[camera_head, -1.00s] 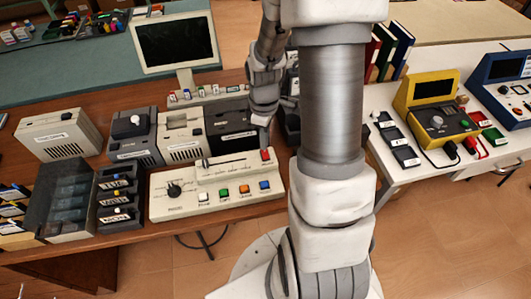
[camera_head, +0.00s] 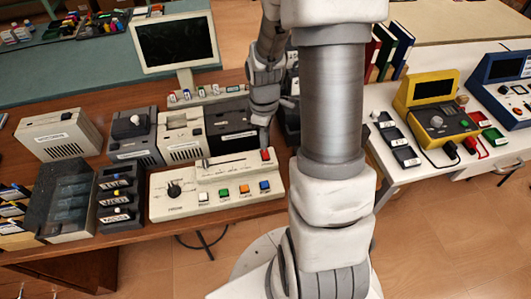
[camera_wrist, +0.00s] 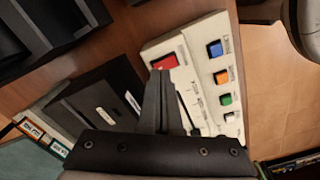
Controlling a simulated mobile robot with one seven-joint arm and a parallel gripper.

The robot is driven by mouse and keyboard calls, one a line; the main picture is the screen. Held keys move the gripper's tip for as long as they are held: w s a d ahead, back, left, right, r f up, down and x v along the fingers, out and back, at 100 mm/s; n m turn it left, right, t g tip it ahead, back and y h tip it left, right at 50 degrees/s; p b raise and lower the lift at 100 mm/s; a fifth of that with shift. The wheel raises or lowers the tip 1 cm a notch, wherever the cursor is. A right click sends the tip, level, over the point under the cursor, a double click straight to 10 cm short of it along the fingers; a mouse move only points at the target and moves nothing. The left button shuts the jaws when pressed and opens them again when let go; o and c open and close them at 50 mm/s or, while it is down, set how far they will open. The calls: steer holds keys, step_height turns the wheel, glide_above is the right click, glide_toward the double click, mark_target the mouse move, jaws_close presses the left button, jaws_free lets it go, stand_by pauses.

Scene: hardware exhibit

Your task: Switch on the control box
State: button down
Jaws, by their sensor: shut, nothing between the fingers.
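The control box (camera_head: 190,182) is a cream panel on the wooden table in the head view. It has a black knob (camera_head: 174,189), a slider slot, a row of white, green, orange and blue buttons, and a red switch (camera_head: 265,155) at its upper right corner. My gripper (camera_head: 265,142) is shut and points down at the red switch, at or just above it. In the wrist view my shut fingers (camera_wrist: 158,78) end beside the red switch (camera_wrist: 165,62). I cannot tell whether they touch it.
Dark and cream boxes (camera_head: 183,138) stand close behind the control box. A dark rack (camera_head: 118,197) is to its left. A monitor (camera_head: 177,42) stands at the back. A white table (camera_head: 405,180) with a yellow device (camera_head: 436,115) is at the right.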

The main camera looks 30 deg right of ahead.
steer(key=shift+f+b, duration=0.75)
steer(key=shift+f, duration=0.2)
stand_by(0.5)
steer(key=shift+r, duration=0.15)
steer(key=shift+r+p, duration=2.85)
steer(key=shift+r, duration=0.55)
steer(key=s+a+r+m+t, duration=0.1)
steer(key=s+a+r+m, duration=0.15)
steer(key=r, duration=0.45)
steer(key=s+a+r+m+t, duration=0.1)
steer(key=a+r+m+t, duration=0.15)
steer(key=r, duration=0.55)
steer(key=s+a+r+m+t, duration=0.2)
steer(key=s+a+r, duration=0.3)
steer(key=s+r, duration=0.4)
steer(key=shift+a+m, duration=0.3)
steer(key=shift+m, duration=0.6)
steer(key=shift+w+f, duration=0.1)
